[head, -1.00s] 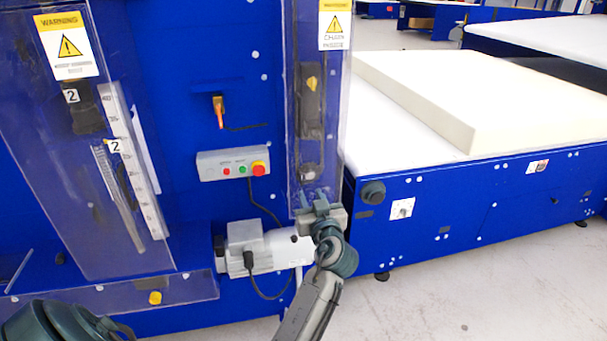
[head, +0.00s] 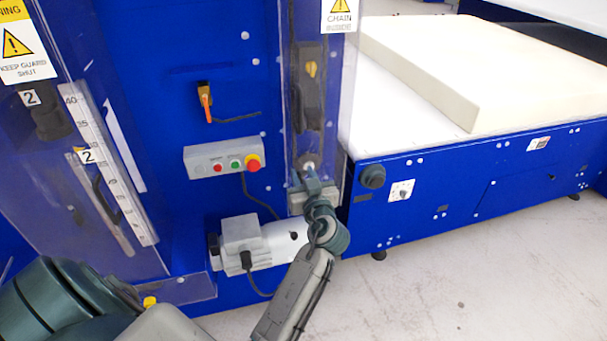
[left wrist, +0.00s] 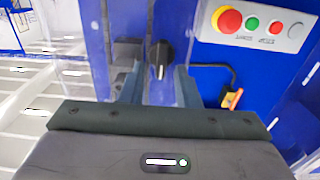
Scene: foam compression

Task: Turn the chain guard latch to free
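The clear chain guard (head: 336,110) stands on the blue machine, with a yellow "CHAIN" warning label (head: 340,14) at its top. In the left wrist view, a black knob (left wrist: 161,55), which looks like the latch, sits beyond my fingers and lies between them in the picture. Its pointed handle stands roughly upright there. My left gripper (head: 311,178) is at the lower end of the guard; in the left wrist view its fingers (left wrist: 158,82) are apart with nothing held between them. I cannot tell whether they touch the knob. My right gripper is not in view.
A grey control box (head: 224,157) with red and green buttons is left of the guard. An orange-handled switch (head: 205,101) is above it. A grey-white motor (head: 246,243) is below. A blue conveyor (head: 440,190) carrying a cream foam block (head: 430,75) stands to the right.

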